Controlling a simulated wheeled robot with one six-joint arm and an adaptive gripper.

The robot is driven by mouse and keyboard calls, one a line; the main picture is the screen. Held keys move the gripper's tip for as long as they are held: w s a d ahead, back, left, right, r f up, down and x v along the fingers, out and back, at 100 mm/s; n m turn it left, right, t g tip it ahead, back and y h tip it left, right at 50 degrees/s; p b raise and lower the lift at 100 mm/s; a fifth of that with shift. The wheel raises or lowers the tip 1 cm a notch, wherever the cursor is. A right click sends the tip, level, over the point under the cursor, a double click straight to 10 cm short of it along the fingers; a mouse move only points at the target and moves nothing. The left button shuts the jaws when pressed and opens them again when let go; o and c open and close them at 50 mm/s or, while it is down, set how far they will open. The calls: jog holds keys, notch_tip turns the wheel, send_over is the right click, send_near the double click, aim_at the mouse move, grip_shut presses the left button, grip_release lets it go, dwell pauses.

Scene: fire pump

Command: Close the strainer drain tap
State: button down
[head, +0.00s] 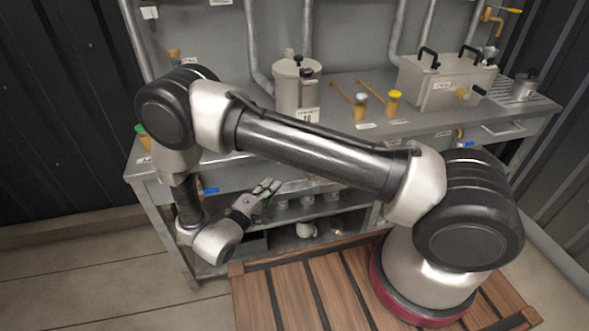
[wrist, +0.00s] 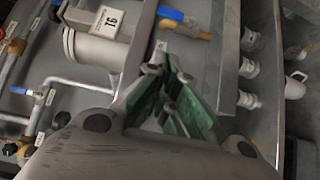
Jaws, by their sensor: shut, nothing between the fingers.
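My gripper (head: 268,188) reaches in under the bench top at the front left, in front of the lower shelf. In the wrist view its green-padded fingers (wrist: 168,68) are shut and empty. A grey cylinder with a "16" label (wrist: 92,48), perhaps the strainer, lies left of the fingertips. A tap with a blue lever (wrist: 171,13) and a brass body (wrist: 200,35) sits just beyond the fingertips, apart from them. I cannot tell for sure whether it is the strainer drain tap. A blue lever also shows left of my gripper in the head view (head: 210,191).
Another blue-handled tap (wrist: 17,90) is on pipework at the left of the wrist view. A lidded pot (head: 296,85) and a metal box (head: 445,85) stand on the bench top. A wooden slatted platform (head: 300,295) lies in front.

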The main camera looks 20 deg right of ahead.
jog(key=s+d+x, duration=0.2)
jog(key=x, duration=1)
jog(key=shift+w+d, duration=0.25)
jog(key=shift+d, duration=0.05)
jog(key=shift+d+r+m+g+y, duration=0.25)
jog(key=shift+d+m+g+y, duration=0.05)
jog(key=shift+m+g+y, duration=0.2)
